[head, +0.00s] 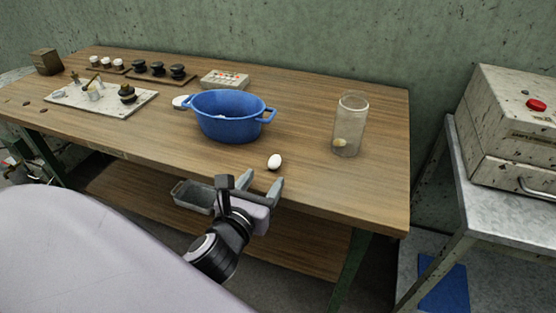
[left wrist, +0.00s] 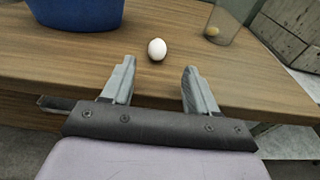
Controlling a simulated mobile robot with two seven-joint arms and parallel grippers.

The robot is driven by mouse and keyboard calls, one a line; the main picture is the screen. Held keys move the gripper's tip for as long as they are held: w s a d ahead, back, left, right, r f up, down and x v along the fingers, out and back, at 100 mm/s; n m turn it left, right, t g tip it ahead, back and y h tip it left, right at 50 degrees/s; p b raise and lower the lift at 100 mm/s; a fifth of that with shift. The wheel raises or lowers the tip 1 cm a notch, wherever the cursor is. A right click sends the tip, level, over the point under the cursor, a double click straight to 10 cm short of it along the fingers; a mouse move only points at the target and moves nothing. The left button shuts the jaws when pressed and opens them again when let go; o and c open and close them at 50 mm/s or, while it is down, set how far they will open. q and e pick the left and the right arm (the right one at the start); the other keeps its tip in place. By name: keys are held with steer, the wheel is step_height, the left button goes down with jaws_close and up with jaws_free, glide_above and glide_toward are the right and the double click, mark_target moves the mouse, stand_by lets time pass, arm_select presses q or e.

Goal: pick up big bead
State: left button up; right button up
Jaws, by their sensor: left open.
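A smooth white egg-shaped object (head: 275,161), which may be the big bead, lies on the wooden table near its front edge. It also shows in the left wrist view (left wrist: 157,49), just beyond the gap between my fingers. My left gripper (head: 262,180) is open and empty at the table's front edge, on the near side of the white object and apart from it. Its two spread fingers (left wrist: 159,72) show fully in the left wrist view. My right gripper is not in view. I cannot make out any other bead clearly.
A blue two-handled basin (head: 228,127) stands left of the white object. A glass jar (head: 350,125) with a small tan thing inside stands to the right. A white board (head: 62,99) with small fittings lies far left. The table between basin and jar is mostly clear.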

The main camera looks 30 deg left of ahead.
mark_target(272, 166)
arm_select(q)
steer(key=shift+x, duration=3.1)
steer(key=shift+a, duration=0.15)
steer(key=c, duration=0.7)
